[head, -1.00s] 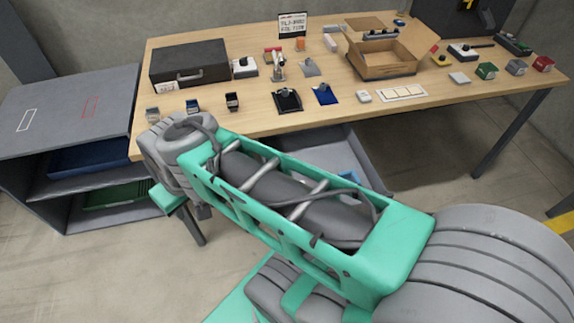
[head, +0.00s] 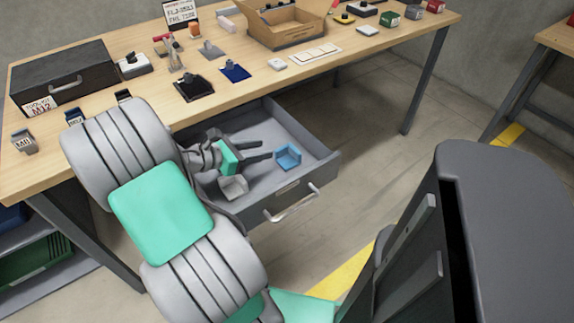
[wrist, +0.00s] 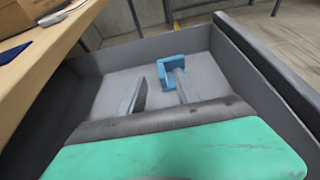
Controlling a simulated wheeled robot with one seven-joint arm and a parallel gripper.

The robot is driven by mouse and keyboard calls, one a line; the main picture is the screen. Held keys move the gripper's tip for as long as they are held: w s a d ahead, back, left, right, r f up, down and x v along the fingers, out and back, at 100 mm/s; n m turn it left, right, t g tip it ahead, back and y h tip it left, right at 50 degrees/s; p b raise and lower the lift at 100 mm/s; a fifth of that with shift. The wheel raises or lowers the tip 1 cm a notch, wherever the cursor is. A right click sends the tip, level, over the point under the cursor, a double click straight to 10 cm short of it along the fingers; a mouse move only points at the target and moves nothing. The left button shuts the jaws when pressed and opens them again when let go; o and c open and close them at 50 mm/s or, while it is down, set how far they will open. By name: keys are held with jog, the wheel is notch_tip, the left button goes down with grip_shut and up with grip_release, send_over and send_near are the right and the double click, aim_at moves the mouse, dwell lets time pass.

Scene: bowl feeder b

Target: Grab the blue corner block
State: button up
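The blue corner block (head: 288,158) lies on the floor of the open drawer (head: 318,172), near its right end in the head view. It also shows in the wrist view (wrist: 172,67), just beyond my fingertips. My gripper (head: 269,150) is inside the drawer, to the left of the block in the head view. In the wrist view my gripper (wrist: 159,86) has its two fingers apart with nothing between them. The right finger overlaps the block's lower part in that view; whether it touches cannot be told.
A grey block (head: 234,187) lies in the drawer below my gripper in the head view. The drawer's walls and front handle (head: 292,204) surround this space. The wooden table (head: 330,66) overhangs the drawer's back and carries a cardboard box (head: 287,32) and several small parts.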

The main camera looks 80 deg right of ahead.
aim_at(284, 147)
jog(key=b+x, duration=0.2)
jog(key=x, duration=0.5)
jog(key=shift+f, duration=0.15)
jog(key=shift+a, duration=0.1)
grip_shut()
